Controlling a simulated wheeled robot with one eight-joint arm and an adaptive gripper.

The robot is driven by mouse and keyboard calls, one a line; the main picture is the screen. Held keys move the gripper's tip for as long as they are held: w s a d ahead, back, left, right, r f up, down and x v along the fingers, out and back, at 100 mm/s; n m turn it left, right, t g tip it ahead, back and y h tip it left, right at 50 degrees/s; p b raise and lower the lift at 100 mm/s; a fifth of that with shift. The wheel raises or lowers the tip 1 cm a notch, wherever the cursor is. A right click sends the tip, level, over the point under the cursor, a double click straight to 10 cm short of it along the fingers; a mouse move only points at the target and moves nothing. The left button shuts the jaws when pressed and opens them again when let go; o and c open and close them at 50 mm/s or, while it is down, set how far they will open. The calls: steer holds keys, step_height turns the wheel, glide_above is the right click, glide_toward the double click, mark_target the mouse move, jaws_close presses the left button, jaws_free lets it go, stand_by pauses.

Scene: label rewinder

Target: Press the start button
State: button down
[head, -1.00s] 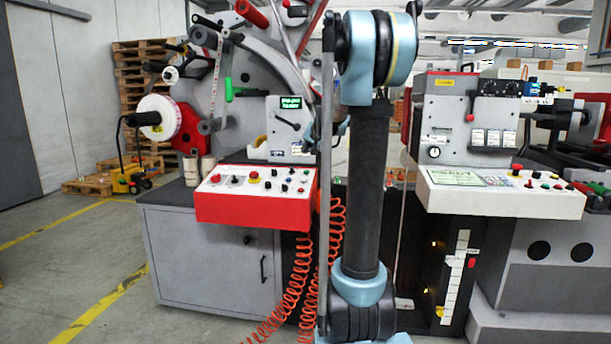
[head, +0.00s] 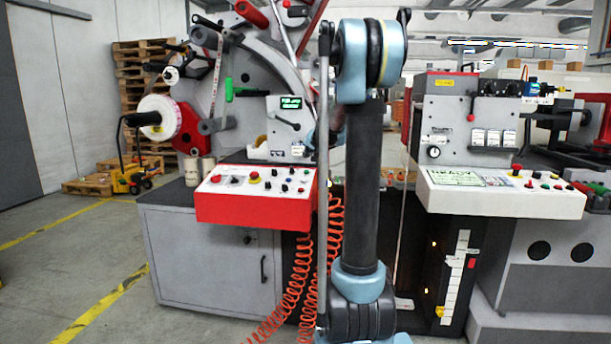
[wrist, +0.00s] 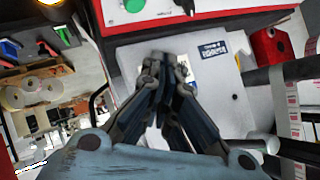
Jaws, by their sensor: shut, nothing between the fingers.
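In the wrist view a round green button (wrist: 133,5) sits on a white control panel (wrist: 160,10) with a red edge, cut off by the top of the picture. Its label cannot be read. My gripper (wrist: 166,60) is shut and empty, its dark fingertips together below the panel's red edge in the picture and apart from the button. In the head view my gripper is hidden; my own arm stands in the middle. A red-fronted panel (head: 255,208) is left of the arm, and a white panel (head: 500,203) with green and red buttons is to the right.
A black knob (wrist: 188,6) sits beside the green button. A grey cabinet door (wrist: 220,85) and a red box (wrist: 272,46) show below the panel in the wrist view. Orange coiled hoses (head: 297,290) hang near my arm. Open floor (head: 60,280) lies at left.

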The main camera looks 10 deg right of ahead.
mark_target(307, 172)
steer(key=shift+w+d+f, duration=0.1)
steer(key=shift+w+f, duration=0.1)
steer(key=shift+f, duration=0.65)
steer(key=shift+w+d+f, duration=0.1)
steer(key=shift+w+f, duration=0.15)
steer(key=shift+f, duration=0.55)
steer(key=shift+w+f, duration=0.2)
steer(key=shift+f, duration=0.65)
